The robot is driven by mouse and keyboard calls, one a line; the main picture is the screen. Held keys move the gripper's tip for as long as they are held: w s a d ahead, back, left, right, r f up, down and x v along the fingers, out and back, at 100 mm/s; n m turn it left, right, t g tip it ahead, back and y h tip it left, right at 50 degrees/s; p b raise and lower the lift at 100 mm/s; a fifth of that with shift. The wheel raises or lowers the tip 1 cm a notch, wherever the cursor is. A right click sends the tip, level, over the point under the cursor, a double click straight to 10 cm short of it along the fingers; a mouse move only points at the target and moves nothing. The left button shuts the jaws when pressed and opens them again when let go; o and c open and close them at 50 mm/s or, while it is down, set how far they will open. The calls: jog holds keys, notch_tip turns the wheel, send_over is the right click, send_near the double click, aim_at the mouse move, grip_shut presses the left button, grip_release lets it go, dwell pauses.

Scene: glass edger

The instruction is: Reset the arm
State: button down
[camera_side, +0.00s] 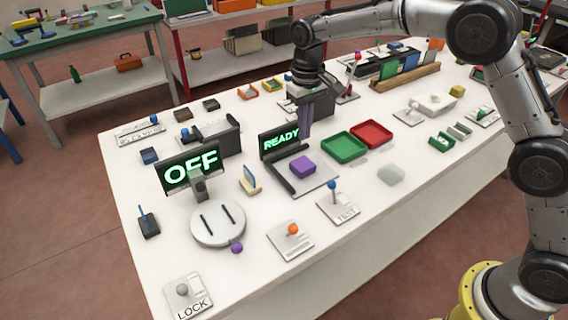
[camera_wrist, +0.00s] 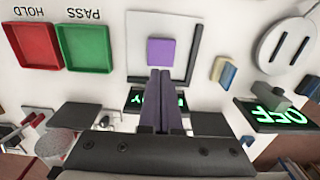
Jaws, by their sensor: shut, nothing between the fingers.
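My gripper (camera_side: 305,122) is shut and empty. It points down above the table, just behind the READY display (camera_side: 281,142), with clear space between its fingers and the purple block. In the wrist view my gripper's two fingers (camera_wrist: 160,76) lie side by side, with the purple block (camera_wrist: 160,51) beyond their tips. The purple block (camera_side: 303,167) sits on a grey plate (camera_side: 316,181) with a dark raised edge. In the wrist view the fingers partly hide the READY display.
The OFF display (camera_side: 191,168) stands beside a round slotted disc (camera_side: 218,226). Green (camera_side: 344,146) and red (camera_side: 371,134) trays lie right of the plate. Lever panels marked TEST (camera_side: 339,208) and LOCK (camera_side: 188,296) line the front. The white table (camera_side: 150,215) has bare patches between fixtures.

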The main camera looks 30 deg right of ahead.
jog(key=shift+d+r, duration=0.1)
jog(key=s+d+r+t, duration=0.1)
jog(key=s+d+r, duration=0.1)
jog(key=r, duration=0.4)
jog(key=s+d+r+t, duration=0.1)
jog(key=s+r, duration=0.1)
jog(key=r, duration=0.3)
jog(key=s+d+r+m+t, duration=0.1)
jog(key=s+d+r, duration=0.1)
jog(key=s+r, duration=0.3)
jog(key=s+d+r+t, duration=0.1)
jog(key=s+d+r, duration=0.15)
jog(key=s, duration=0.35)
jog(key=s+d+f+t, duration=0.2)
jog(key=s+d, duration=0.1)
jog(key=s, duration=1)
jog(key=s+f+n, duration=0.1)
jog(key=s+f, duration=0.5)
jog(key=f, duration=0.1)
jog(key=shift+s+f, duration=0.2)
jog(key=shift+f, duration=0.1)
